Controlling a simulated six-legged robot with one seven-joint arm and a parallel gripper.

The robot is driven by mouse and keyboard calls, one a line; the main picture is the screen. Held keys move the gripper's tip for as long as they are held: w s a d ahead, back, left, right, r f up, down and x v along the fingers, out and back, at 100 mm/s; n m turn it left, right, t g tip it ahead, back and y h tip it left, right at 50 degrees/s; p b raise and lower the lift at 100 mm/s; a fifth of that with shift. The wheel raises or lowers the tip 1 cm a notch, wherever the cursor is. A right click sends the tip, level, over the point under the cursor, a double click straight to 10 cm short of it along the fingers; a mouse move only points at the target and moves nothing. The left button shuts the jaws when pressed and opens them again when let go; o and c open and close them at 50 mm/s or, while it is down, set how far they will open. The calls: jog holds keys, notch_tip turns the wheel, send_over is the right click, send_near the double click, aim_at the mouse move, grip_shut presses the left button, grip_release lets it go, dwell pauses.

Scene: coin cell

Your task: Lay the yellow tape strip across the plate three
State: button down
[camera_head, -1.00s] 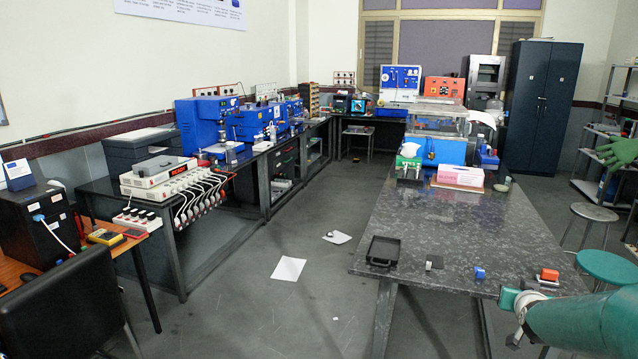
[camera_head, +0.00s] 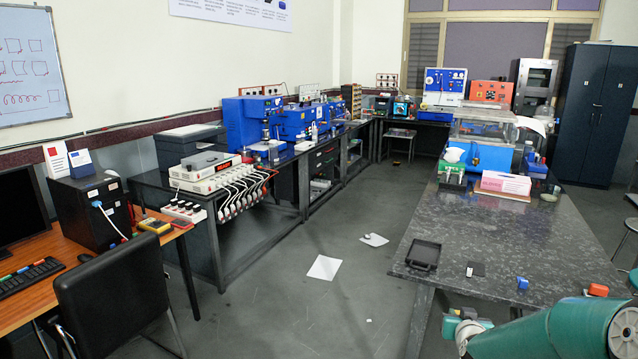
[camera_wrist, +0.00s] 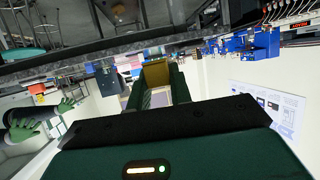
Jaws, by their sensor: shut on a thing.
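In the wrist view my gripper (camera_wrist: 158,82) points away from the camera, its two dark green fingers closed around a yellow-brown piece (camera_wrist: 155,72). This piece looks like the yellow tape strip, though its full shape is hidden between the fingers. It is held in the air, clear of any surface. In the head view only my green arm shows at the lower right, and the gripper is out of sight. I cannot make out plate three in either view.
The dark speckled table (camera_head: 500,235) at right bears a black tray (camera_head: 424,255), a blue block (camera_head: 522,283), a red block (camera_head: 597,290) and a pink-white box (camera_head: 505,183). A black chair (camera_head: 115,290) and wooden desk (camera_head: 35,275) stand at left. White sheets (camera_head: 324,267) lie on open floor.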

jog(key=a+f+n+y, duration=0.2)
jog(key=a+f, duration=0.4)
jog(key=a, duration=0.6)
jog(key=a+f+n+y, duration=0.15)
jog(key=a+f, duration=0.35)
jog(key=a, duration=0.6)
jog(key=s+f, duration=0.4)
jog(key=f, duration=0.2)
jog(key=shift+s+a+f+t, duration=0.25)
jog(key=shift+s+a+t, duration=0.1)
jog(key=shift+a+t, duration=0.05)
